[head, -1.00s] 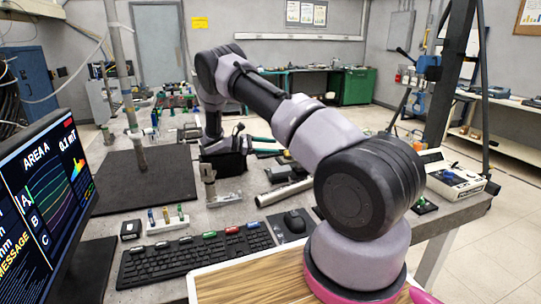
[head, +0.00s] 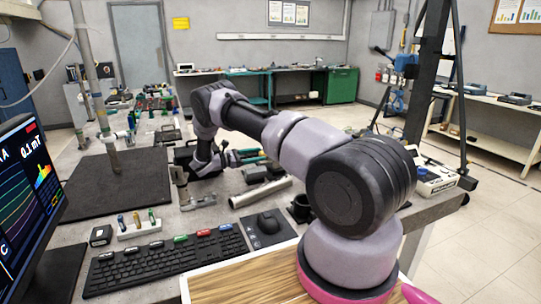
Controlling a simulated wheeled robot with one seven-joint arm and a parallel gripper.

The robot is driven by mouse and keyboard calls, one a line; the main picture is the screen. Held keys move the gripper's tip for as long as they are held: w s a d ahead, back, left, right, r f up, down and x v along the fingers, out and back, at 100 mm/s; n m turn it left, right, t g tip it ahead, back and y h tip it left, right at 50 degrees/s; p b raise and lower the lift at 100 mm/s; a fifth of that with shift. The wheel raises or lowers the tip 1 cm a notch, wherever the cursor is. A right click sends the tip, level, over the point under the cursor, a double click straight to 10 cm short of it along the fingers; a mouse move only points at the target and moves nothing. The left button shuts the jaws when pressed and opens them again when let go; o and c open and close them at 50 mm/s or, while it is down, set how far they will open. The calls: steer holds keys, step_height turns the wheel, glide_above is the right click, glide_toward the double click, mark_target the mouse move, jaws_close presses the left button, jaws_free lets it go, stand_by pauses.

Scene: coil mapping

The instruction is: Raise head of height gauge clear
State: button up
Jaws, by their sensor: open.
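A small metal stand with a short upright post and a flat base (head: 198,203), which looks like the height gauge, stands on the grey bench right of the black mat. Its head is small and cannot be made out clearly. My gripper (head: 187,174) is at the end of my grey and black arm, low over the bench, open, beside the top of the post. My wrist partly hides the area behind it. I cannot tell whether the fingers touch the gauge.
A metal tube (head: 260,193) lies right of the gauge. A black mat (head: 90,197) with an upright pole is at left. A monitor (head: 25,210) stands at the left edge.

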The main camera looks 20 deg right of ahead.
steer(key=shift+d, duration=0.65)
jaws_close()
steer(key=shift+a, duration=0.1)
stand_by(0.9)
